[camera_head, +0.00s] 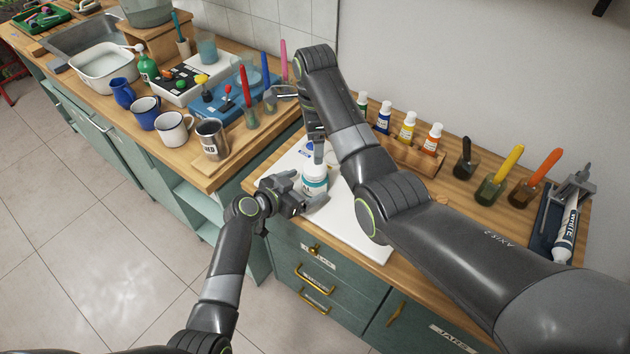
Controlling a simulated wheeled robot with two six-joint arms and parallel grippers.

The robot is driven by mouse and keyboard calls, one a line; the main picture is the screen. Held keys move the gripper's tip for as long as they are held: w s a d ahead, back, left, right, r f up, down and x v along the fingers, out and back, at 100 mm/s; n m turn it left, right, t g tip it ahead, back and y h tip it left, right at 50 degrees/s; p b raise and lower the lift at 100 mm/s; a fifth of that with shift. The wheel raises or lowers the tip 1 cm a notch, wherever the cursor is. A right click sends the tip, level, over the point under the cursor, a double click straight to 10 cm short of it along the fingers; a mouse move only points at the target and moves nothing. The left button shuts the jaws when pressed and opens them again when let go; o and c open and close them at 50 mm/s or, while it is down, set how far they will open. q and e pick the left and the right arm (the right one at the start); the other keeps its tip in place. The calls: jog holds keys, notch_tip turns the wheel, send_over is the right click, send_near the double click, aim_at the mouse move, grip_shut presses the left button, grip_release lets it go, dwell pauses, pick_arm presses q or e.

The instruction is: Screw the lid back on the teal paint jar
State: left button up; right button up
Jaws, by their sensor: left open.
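The teal paint jar (315,181), white with a teal label, stands upright on the white mat (354,234) on the wooden counter. My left gripper (301,193) is open at the jar's left and front side, close to it; I cannot tell whether it touches. My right gripper (318,150) points down from above, with its tip at the top of the jar. Its jaws are seen edge-on and I cannot tell whether they are open. The lid cannot be made out clearly; the jar's top is partly hidden by the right gripper.
A wooden rack (415,153) of small paint bottles stands behind my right arm. Jars with brushes (490,188) and a holder with a paint tube (565,230) are at the right. Mugs (173,129) and a steel cup (211,139) stand on the left counter. The mat's front part is clear.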

pick_arm(q)
jog(key=shift+x, duration=2.45)
